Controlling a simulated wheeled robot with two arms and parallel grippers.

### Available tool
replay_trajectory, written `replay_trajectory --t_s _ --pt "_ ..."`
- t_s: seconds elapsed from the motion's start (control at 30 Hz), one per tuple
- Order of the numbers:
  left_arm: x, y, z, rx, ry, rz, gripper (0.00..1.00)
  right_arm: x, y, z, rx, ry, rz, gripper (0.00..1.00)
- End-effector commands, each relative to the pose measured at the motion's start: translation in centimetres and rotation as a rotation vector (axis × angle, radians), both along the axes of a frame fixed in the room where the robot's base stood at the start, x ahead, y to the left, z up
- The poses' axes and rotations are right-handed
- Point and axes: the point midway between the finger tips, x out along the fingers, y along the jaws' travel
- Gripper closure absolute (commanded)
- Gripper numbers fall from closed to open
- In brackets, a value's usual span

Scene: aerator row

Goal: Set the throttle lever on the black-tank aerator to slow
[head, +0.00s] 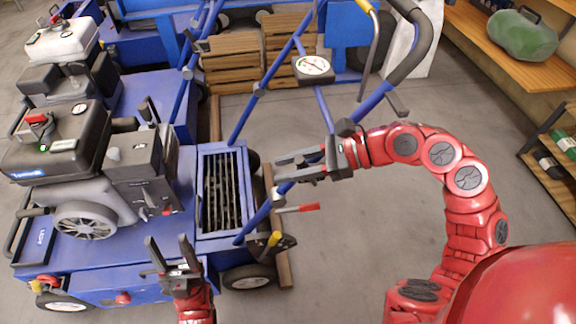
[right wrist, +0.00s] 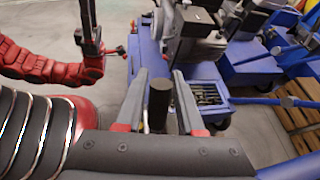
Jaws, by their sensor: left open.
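The black-tank aerator (head: 90,235) is the near blue machine at left in the head view. Its engine carries a black tank (head: 60,140) with a red cap. A red-tipped lever (head: 298,208) and a yellow-tipped lever (head: 273,239) show by its handle bar; I cannot tell which lever is the throttle. My left gripper (head: 170,243) is open and empty, fingers upward, in front of the deck. My right gripper (head: 290,167) is open beside the handle bar, pointing left. In the right wrist view a dark cylinder (right wrist: 159,102) stands between its spread fingers (right wrist: 163,90), apparently apart from both.
A white-tank aerator (head: 62,40) stands behind. Wooden crates (head: 232,65) are at the back.

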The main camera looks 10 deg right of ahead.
Motion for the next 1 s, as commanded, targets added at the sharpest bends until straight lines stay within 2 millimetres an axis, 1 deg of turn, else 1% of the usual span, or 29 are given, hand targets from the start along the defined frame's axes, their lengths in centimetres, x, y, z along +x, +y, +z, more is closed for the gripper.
replay_trajectory --t_s 0.27,0.37,0.47,0.8,1.0 --pt "0.0 0.0 0.0 0.0 0.0 0.0 0.45 -0.1 0.0 0.0 0.001 0.001 0.002 0.63" --pt "0.0 0.0 0.2 -0.002 0.002 -0.001 0.45 -0.2 -0.6 0.4 0.001 0.001 0.0 0.63" --pt "0.1 0.0 0.5 -0.006 0.004 -0.001 0.45 -0.5 -2.1 1.1 0.0 0.002 -0.001 0.63" --pt "0.1 0.0 2.0 -0.011 0.008 -0.002 0.45 -2.1 -10.0 5.0 0.004 0.0 -0.005 0.63" --pt "0.1 0.0 2.5 -0.011 0.008 -0.001 0.45 -3.0 -13.7 6.6 0.003 -0.001 -0.003 0.63"
